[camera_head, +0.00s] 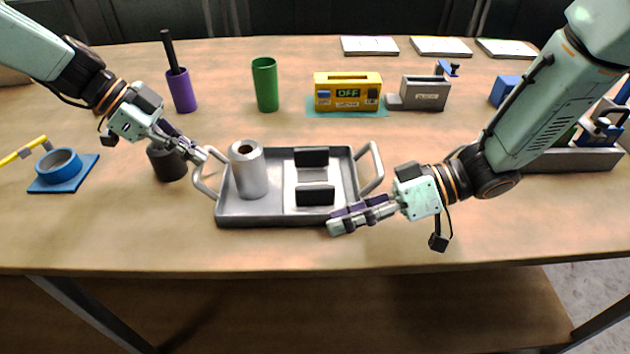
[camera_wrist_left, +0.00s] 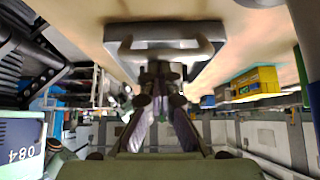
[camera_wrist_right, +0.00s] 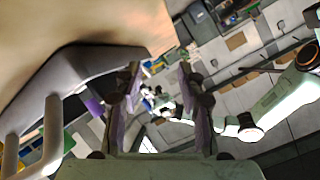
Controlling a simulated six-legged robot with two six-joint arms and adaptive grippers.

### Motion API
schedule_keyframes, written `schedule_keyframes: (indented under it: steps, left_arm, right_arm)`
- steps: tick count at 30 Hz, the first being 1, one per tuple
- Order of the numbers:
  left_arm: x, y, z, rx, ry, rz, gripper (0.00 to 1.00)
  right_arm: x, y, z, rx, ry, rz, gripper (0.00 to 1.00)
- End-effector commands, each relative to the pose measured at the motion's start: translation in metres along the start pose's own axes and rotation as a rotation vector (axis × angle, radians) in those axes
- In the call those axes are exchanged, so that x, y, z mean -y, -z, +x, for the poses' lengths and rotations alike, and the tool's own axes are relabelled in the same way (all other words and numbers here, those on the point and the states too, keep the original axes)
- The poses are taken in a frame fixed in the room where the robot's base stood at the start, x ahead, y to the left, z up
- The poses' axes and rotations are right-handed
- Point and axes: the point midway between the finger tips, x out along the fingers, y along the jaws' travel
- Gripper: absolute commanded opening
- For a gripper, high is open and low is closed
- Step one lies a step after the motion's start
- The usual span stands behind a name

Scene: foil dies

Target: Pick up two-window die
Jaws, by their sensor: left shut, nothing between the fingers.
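I cannot say for certain which thing is the two-window die. Blue pieces stand in a grey rack (camera_head: 575,160) at the right, partly hidden behind my right arm. A blue die with a round ring (camera_head: 62,168) lies at the far left. My left gripper (camera_head: 203,154) is shut and empty at the left handle of the grey tray (camera_head: 262,219); that handle (camera_wrist_left: 160,50) also shows in the left wrist view. My right gripper (camera_head: 340,222) is open and empty at the tray's front right corner. The tray's right handle (camera_wrist_right: 35,135) shows in the right wrist view.
The tray holds a grey cylinder (camera_head: 248,172) and a pale plate with two black blocks. A dark pot (camera_head: 166,163), purple cup (camera_head: 182,92) and green cup (camera_head: 265,85) stand left. A yellow box reading OFF (camera_head: 347,78) stands behind. The table's front strip is clear.

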Motion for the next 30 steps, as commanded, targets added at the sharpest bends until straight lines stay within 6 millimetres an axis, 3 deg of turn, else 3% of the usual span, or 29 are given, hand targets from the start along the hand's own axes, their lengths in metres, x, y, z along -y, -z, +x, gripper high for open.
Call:
schedule_keyframes:
  steps: [1,4,11,14,22,30]
  left_arm:
    - [-0.002,-0.004,0.003,0.006,-0.004,-0.002,0.00]
    - [-0.001,-0.004,0.003,0.006,-0.004,-0.002,0.00]
    - [-0.001,-0.004,0.002,0.006,-0.003,-0.001,0.00]
    - [-0.001,-0.003,0.002,0.006,-0.003,-0.001,0.00]
    - [-0.001,-0.003,0.002,0.006,-0.002,-0.001,0.00]
    - [-0.001,-0.003,0.002,0.006,-0.001,0.000,0.00]
  right_arm:
    - [-0.013,0.017,-0.015,0.005,-0.021,-0.127,0.39]
    - [-0.031,0.040,-0.040,0.031,-0.053,-0.338,0.39]
    - [-0.051,0.065,-0.072,0.078,-0.098,-0.585,0.39]
    - [-0.053,0.066,-0.066,0.087,-0.100,-0.608,0.39]
    - [-0.058,0.062,-0.021,0.087,-0.098,-0.606,0.39]
    - [-0.060,0.059,-0.001,0.084,-0.100,-0.604,0.39]
